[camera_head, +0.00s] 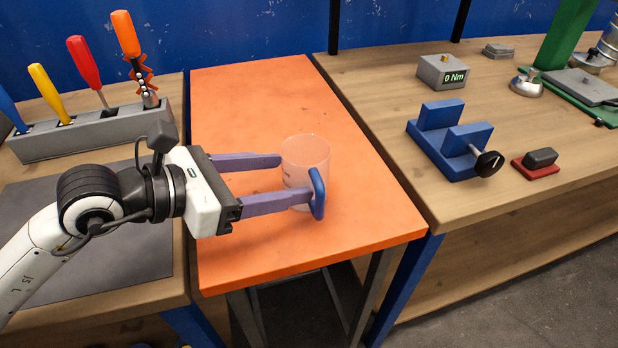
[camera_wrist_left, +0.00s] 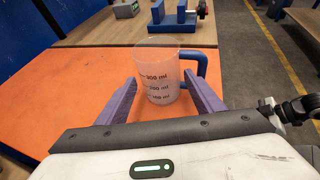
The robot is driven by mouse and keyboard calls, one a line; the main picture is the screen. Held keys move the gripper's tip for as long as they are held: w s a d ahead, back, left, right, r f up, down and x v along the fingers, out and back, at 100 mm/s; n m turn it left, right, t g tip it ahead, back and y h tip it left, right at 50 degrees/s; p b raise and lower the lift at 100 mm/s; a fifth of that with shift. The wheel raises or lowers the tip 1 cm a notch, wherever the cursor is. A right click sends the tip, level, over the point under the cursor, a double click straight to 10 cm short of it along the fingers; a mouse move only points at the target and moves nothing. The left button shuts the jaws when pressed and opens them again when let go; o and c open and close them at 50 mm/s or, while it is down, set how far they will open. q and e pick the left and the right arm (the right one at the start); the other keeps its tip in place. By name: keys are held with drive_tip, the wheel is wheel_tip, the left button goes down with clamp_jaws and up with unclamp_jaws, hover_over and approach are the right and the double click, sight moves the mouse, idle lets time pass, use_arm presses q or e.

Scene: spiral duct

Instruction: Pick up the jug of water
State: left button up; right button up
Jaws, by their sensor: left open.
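The jug (camera_head: 305,158) is a clear, whitish measuring jug with a blue handle. It stands upright on the orange table. In the left wrist view the jug (camera_wrist_left: 157,77) shows volume marks, with its handle to the right. I cannot tell how much water is in it. My left gripper (camera_head: 292,180) is open, and its two purple fingers reach toward the jug from the left. In the head view the near finger overlaps the jug's front, close to the handle, and the far finger ends by its left side. In the left wrist view the jug stands between and beyond the fingertips (camera_wrist_left: 165,85).
The orange table (camera_head: 245,100) is otherwise clear. A grey holder (camera_head: 90,130) with several screwdrivers stands at left. On the right bench are a blue vise (camera_head: 440,140), a torque meter (camera_head: 441,72) and a red-based block (camera_head: 536,163).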

sight(305, 176)
use_arm(q)
drive_tip(key=shift+p+x, duration=0.5)
drive_tip(key=shift+x, duration=2.3)
drive_tip(key=shift+f, duration=0.1)
drive_tip(key=c, duration=0.7)
